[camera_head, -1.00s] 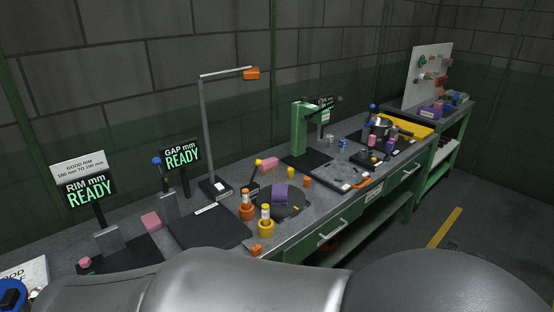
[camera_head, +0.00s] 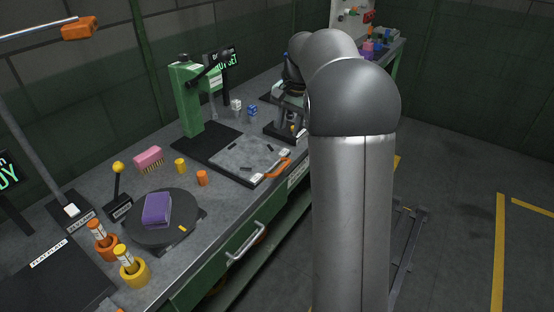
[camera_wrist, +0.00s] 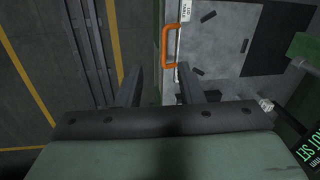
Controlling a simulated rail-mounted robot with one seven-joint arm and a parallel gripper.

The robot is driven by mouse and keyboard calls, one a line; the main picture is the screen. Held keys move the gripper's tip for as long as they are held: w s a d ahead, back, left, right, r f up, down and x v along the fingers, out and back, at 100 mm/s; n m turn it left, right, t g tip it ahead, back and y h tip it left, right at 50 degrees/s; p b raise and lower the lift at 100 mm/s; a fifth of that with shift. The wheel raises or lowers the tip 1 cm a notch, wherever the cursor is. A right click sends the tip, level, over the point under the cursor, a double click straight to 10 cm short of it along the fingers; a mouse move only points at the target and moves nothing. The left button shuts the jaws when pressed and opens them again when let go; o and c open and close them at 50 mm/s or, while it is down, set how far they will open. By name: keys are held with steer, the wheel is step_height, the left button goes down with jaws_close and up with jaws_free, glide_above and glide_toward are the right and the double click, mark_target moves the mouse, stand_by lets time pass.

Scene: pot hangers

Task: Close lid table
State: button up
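The lid table is a grey plate (camera_head: 240,160) with small dark slots, set at the bench's front edge in the head view. Its orange handle (camera_head: 278,168) sits at its front right corner. The wrist view shows the plate (camera_wrist: 222,45), a "LID TABLE" label (camera_wrist: 185,15) and the orange handle (camera_wrist: 166,46). My gripper (camera_wrist: 158,86) has its two dark fingers spread with nothing between them. The handle lies ahead of the fingers and apart from them in that picture. In the head view my arm hides much of the bench beyond the plate.
A green post (camera_head: 187,98) stands behind the plate. A purple block (camera_head: 157,208) sits on a black round stand at the left. Small orange and yellow cylinders stand near the plate. A metal drawer handle (camera_head: 246,242) projects from the bench front. The floor in front is open.

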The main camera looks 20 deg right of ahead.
steer(key=w+d+f+m, duration=0.1)
steer(key=w+d+f, duration=0.1)
steer(key=w+d, duration=0.1)
glide_toward(283, 166)
steer(key=f, duration=0.5)
steer(key=w+a+f, duration=0.1)
steer(key=f, duration=0.1)
steer(key=shift+f, duration=0.4)
jaws_close()
